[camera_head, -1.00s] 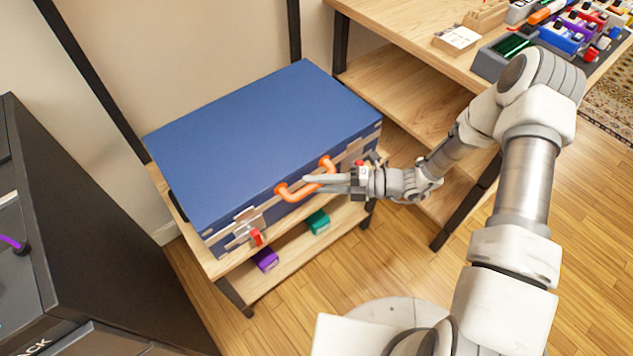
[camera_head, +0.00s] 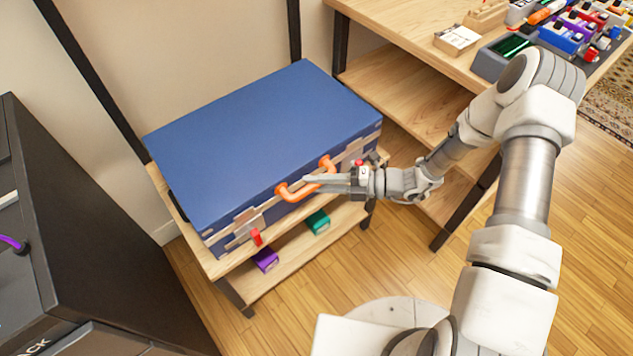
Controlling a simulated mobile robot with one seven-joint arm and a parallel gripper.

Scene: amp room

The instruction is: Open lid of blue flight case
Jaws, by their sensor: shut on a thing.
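The blue flight case (camera_head: 262,135) lies on the top of a low wooden shelf unit, its lid down. An orange handle (camera_head: 290,194) sticks out from the front edge of the lid. A red-tabbed latch (camera_head: 256,237) is on the case's front near the left end. My gripper (camera_head: 316,182) reaches in from the right and is shut on the orange handle. The fingers cover part of the handle and of the case front behind it.
The wooden shelf unit (camera_head: 234,266) holds a purple box (camera_head: 265,260) and a green box (camera_head: 317,222) below. A black cabinet (camera_head: 85,215) stands at left. A wooden desk (camera_head: 400,14) with several pedals is at upper right. Wooden floor is clear in front.

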